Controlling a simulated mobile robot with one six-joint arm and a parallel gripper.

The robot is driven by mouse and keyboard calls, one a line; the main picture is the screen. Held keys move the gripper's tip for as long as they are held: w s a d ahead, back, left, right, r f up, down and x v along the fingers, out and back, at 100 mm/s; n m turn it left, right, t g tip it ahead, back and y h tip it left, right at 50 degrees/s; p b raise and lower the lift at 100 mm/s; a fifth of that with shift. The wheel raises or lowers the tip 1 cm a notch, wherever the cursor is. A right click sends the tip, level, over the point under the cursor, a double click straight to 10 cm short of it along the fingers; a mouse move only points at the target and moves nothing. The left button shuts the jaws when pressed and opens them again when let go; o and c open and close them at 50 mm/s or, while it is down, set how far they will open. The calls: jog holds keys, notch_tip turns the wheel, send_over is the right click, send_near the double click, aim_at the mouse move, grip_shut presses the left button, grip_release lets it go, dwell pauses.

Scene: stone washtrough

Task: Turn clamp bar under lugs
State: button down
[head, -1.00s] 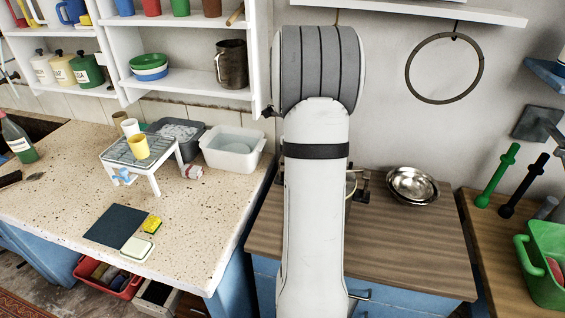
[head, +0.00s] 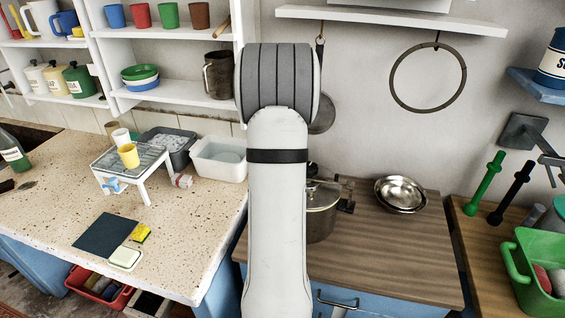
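A metal pot (head: 321,223) stands on the brown wooden worktop (head: 400,250), just right of my arm. Its left part is hidden behind my arm. A lid (head: 323,194) seems to be on it, and dark fittings (head: 346,196) stick out at its right and back. I cannot make out which of these is the clamp bar or the lugs, or how the bar lies. My gripper is not visible; my own arm fills the middle of the view and hides it.
Nested steel bowls (head: 401,192) stand right of the pot. A white basin (head: 219,160) and a small white rack (head: 132,165) stand on the speckled counter at left. A green crate (head: 535,275) is at the right. The worktop's front right is bare.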

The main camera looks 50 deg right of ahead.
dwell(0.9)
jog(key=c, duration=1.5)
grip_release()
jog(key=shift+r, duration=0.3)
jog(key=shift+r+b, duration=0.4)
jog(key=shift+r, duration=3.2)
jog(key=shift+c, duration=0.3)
